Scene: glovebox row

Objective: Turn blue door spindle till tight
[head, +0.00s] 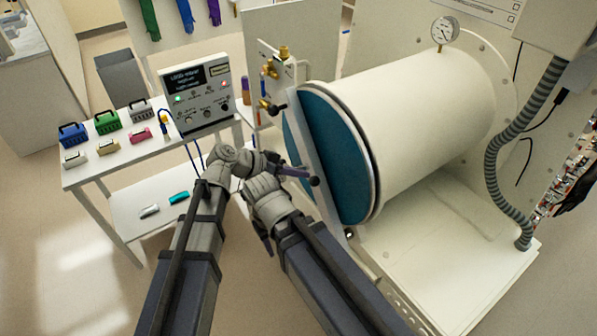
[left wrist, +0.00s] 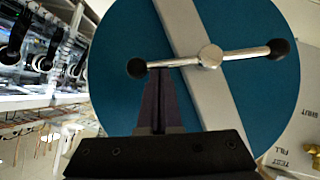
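The blue round door (head: 335,150) closes the end of the white cylinder, with a pale bar across it. My left gripper (head: 297,172) is at the lower end of the handle. In the left wrist view its fingers (left wrist: 161,75) are together, with tips at the rod beside the left ball (left wrist: 138,68); contact is unclear. My right gripper (head: 267,243) hangs low, away from the door; its opening is unclear.
The white cylinder (head: 430,105) carries a gauge (head: 445,31). A valve panel (head: 272,80) stands left of the door. A control box (head: 200,95) and coloured small boxes (head: 107,122) are on the side table (head: 85,178). A ribbed hose (head: 490,165) hangs at right.

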